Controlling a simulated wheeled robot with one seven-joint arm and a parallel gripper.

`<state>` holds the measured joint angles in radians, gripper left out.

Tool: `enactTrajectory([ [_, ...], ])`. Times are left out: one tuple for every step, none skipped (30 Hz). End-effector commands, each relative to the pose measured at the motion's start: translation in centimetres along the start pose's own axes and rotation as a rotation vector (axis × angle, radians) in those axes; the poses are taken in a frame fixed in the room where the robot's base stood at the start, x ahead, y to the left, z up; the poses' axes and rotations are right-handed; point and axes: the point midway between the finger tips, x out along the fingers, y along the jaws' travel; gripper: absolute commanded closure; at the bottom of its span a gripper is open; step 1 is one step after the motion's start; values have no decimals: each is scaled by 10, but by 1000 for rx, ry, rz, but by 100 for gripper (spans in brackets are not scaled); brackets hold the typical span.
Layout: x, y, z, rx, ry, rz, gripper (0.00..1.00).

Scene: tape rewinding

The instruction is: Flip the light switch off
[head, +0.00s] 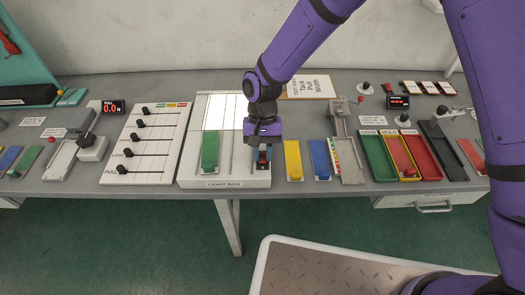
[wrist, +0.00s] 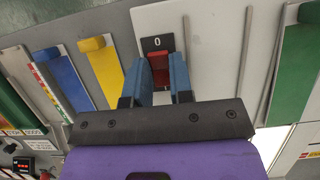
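The light box (head: 235,182) stands on the bench with its panel (head: 217,112) glowing bright white at the back left. Its switch (wrist: 157,62) is a red rocker in a black housing marked "0", set on the pale box face. In the head view the switch (head: 263,157) shows small at the box's front right, partly covered by my gripper (head: 262,152). In the wrist view my gripper (wrist: 161,62) points at the switch, its two blue fingers apart on either side of the red rocker. Whether they touch it cannot be told.
A green strip (head: 210,152) lies on the box left of the switch. Yellow (head: 292,160) and blue (head: 319,159) strips lie just right of the box. A slider board (head: 147,143) is to the left; coloured trays (head: 378,158) are to the right.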

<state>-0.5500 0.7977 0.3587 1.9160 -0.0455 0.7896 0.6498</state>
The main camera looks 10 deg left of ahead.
Motion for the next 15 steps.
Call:
enactTrajectory([
  [0,0,0,0,0,0,100],
  [0,0,0,0,0,0,100],
  [0,0,0,0,1,0,100],
  [0,0,0,0,4,0,100],
  [0,0,0,0,10,0,100],
  [0,0,1,-1,22,1,100],
  [0,0,2,-1,35,2,100],
  [1,-1,3,-2,52,3,100],
  [1,-1,3,-2,80,4,100],
  [1,-1,4,-3,102,4,100],
  [2,-1,5,-4,124,5,100],
  [2,-1,5,-3,155,4,100],
  [2,-1,6,-3,177,4,100],
  [2,0,6,-3,197,4,100],
  [3,-1,7,-4,222,4,100],
])
